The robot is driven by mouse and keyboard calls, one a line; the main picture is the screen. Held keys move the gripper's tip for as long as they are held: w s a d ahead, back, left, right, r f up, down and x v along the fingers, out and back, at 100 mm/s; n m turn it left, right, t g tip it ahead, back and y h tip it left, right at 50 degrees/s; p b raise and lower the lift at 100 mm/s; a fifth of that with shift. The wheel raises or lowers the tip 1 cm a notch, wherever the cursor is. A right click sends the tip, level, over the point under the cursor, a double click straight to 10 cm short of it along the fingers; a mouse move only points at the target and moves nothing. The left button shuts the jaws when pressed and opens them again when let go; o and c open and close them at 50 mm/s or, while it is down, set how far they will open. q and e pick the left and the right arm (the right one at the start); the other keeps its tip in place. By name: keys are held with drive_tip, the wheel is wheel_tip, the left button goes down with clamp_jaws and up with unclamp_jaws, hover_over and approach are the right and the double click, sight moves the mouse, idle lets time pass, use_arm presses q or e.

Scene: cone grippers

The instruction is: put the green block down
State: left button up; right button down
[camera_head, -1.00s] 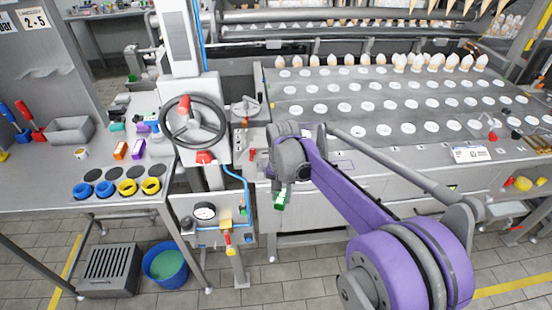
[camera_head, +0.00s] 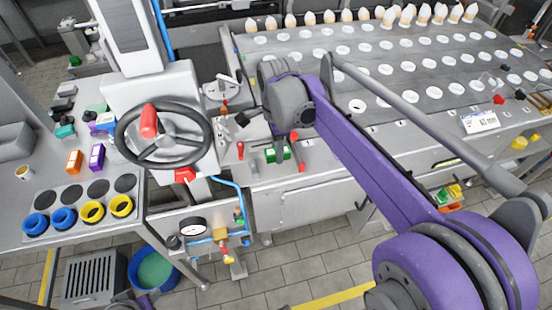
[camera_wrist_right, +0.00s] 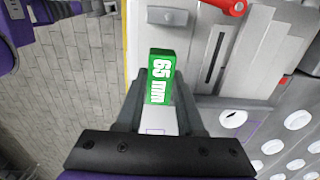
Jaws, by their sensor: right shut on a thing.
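The green block (camera_head: 278,155), marked "65 mm", is held between the fingers of my right gripper (camera_head: 277,147), over the front ledge of the machine. In the right wrist view the block (camera_wrist_right: 160,72) sticks out past the fingertips of the right gripper (camera_wrist_right: 158,95), which are shut on it from both sides. Whether its underside touches the ledge cannot be told. My left gripper is not seen.
A red-handled part (camera_head: 298,152) lies close to the right of the block. A handwheel (camera_head: 165,136) and a small lever (camera_head: 222,88) stand to the left. The perforated plate (camera_head: 350,75) with cones along its back lies behind. The ledge's front edge drops to the floor.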

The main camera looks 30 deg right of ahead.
sight(277, 167)
drive_tip(key=shift+w+f, duration=0.15)
drive_tip(key=shift+f, duration=2)
drive_tip(key=shift+f, duration=0.25)
drive_tip(key=c, duration=0.5)
unclamp_jaws()
drive_tip(key=shift+r, duration=0.2)
